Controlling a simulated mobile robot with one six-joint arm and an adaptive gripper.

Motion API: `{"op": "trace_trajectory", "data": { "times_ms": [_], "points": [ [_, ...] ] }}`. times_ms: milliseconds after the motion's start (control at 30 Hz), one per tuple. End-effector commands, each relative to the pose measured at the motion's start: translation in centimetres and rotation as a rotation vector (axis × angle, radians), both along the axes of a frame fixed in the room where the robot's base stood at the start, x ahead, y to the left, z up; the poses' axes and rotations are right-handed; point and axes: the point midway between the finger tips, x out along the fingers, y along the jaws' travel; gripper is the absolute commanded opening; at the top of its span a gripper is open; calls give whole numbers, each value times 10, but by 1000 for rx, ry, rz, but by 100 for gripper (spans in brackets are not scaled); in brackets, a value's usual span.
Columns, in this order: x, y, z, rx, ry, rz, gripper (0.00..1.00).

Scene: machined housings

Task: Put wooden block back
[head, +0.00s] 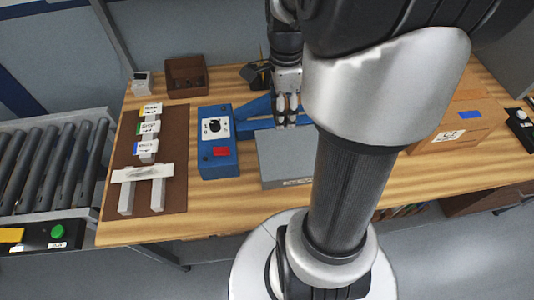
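No piece stands out clearly as the wooden block. A dark brown wooden-looking box (186,76) stands at the back left of the table. A pale plate (142,173) lies across two grey bars on a brown mat (175,130). My gripper (287,116) points down at the back edge of a grey block (285,155), beside blue parts (254,107). Its fingers look close together; whether they hold anything, or touch the grey block, is too small to tell. My arm hides the table to the right of the gripper.
A blue box with a dial (217,142) stands left of the grey block. Labelled blocks (148,128) line the mat. A small grey-white item (142,83) sits at the back left corner. A cardboard box (459,122) is at right. A roller conveyor (50,165) adjoins the table's left.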

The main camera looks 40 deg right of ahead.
Motion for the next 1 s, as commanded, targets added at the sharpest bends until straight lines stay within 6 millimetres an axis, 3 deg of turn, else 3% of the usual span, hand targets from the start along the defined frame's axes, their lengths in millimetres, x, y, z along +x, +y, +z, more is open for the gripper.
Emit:
{"op": "trace_trajectory", "data": {
  "times_ms": [100, 400, 533, 767, 1000],
  "points": [
    [-1, 1, -37, 4, 6, 0, 32],
    [-1, 1, -115, 3, 4, 0, 32],
    [0, 0, -134, 2, 3, 1, 32],
    [0, 0, -149, 1, 2, 1, 32],
    [0, 0, -183, 2, 3, 1, 32]
  ]
}}
